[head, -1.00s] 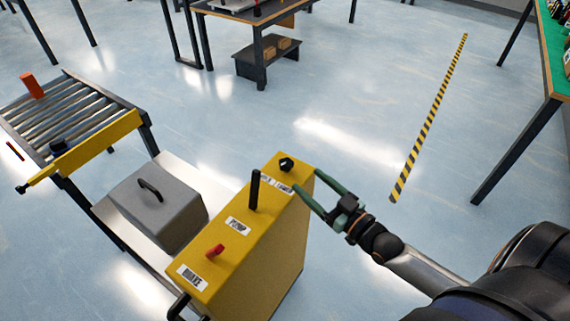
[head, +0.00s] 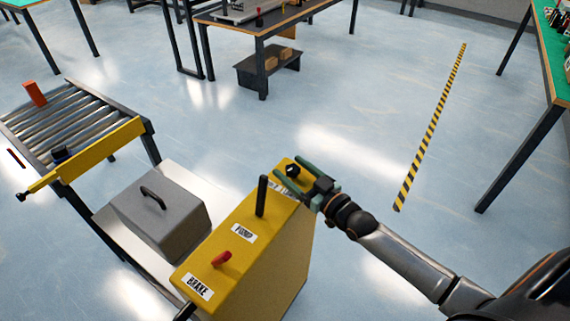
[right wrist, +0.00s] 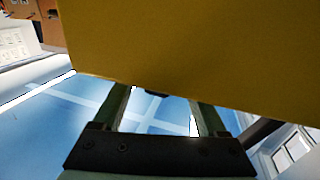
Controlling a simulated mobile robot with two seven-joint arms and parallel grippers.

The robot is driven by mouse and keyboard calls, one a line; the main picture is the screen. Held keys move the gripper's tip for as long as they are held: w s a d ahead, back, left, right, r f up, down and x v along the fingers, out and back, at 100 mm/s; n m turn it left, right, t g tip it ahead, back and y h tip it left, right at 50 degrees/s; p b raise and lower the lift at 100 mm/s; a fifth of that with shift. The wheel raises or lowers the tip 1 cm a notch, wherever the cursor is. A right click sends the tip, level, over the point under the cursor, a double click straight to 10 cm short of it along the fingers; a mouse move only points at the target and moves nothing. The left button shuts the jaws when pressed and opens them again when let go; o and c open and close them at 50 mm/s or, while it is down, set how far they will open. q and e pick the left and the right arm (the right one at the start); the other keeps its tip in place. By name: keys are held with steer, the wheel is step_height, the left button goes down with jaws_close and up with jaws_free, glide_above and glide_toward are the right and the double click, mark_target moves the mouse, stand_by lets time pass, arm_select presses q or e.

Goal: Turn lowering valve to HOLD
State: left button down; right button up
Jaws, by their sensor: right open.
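The lowering valve is a small black knob (head: 292,170) on top of the far end of the yellow pump housing (head: 238,231). A label beside it is partly covered by my gripper, and I cannot read the valve's setting. My right gripper (head: 288,166) is open, with one green finger on each side of the knob; I cannot tell whether they touch it. In the right wrist view, the yellow housing (right wrist: 190,45) fills the upper part and hides the fingertips (right wrist: 163,92). My left gripper is not in view.
The housing also carries a black upright lever (head: 262,196) by the PUMP label and a red lever (head: 222,259) near the BRAKE label. A grey case (head: 165,215) and a roller conveyor (head: 75,130) stand left. The floor right of the housing is clear.

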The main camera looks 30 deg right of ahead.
mark_target(287, 166)
steer(key=shift+x, duration=1.55)
steer(key=shift+c, duration=0.4)
jaws_close()
